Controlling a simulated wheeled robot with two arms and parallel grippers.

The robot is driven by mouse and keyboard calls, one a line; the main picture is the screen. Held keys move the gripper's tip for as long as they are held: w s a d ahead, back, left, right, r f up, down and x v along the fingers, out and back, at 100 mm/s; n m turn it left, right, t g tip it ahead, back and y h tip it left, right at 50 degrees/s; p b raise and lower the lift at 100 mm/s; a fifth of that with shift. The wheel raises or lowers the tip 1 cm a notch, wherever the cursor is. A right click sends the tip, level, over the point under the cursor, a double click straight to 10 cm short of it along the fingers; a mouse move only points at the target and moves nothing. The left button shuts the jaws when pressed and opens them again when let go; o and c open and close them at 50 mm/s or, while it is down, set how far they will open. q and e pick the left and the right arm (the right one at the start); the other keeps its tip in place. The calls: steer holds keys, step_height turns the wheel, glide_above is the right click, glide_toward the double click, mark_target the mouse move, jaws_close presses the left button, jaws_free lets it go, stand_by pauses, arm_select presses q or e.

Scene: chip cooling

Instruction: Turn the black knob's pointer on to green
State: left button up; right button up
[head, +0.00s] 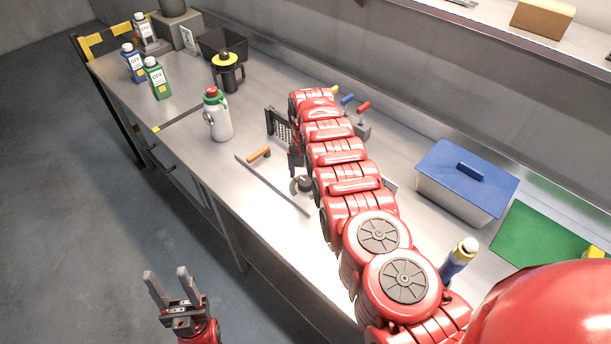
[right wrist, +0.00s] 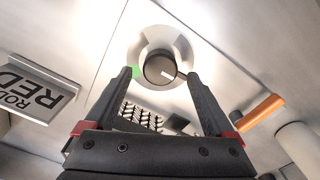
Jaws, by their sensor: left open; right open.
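The black knob (right wrist: 159,69) shows in the right wrist view, set in a round pale ring. Its white pointer mark (right wrist: 169,73) points to the right in that view, away from the green mark (right wrist: 134,72) on the ring's left side. My right gripper (right wrist: 161,76) is open, with one fingertip on each side of the knob; I cannot tell whether they touch it. In the head view my right arm largely hides this gripper, and the knob's ring (head: 302,185) is partly visible. My left gripper (head: 168,283) is open and empty, in front of the bench.
A tool with an orange handle (head: 259,155) lies on the bench near the ring. A white bottle (head: 220,120) stands further left. A sign (right wrist: 34,88) shows in the wrist view.

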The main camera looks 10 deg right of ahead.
steer(key=shift+s+f, duration=0.1)
steer(key=shift+f, duration=0.85)
steer(key=shift+a, duration=0.1)
steer(key=c, duration=1.4)
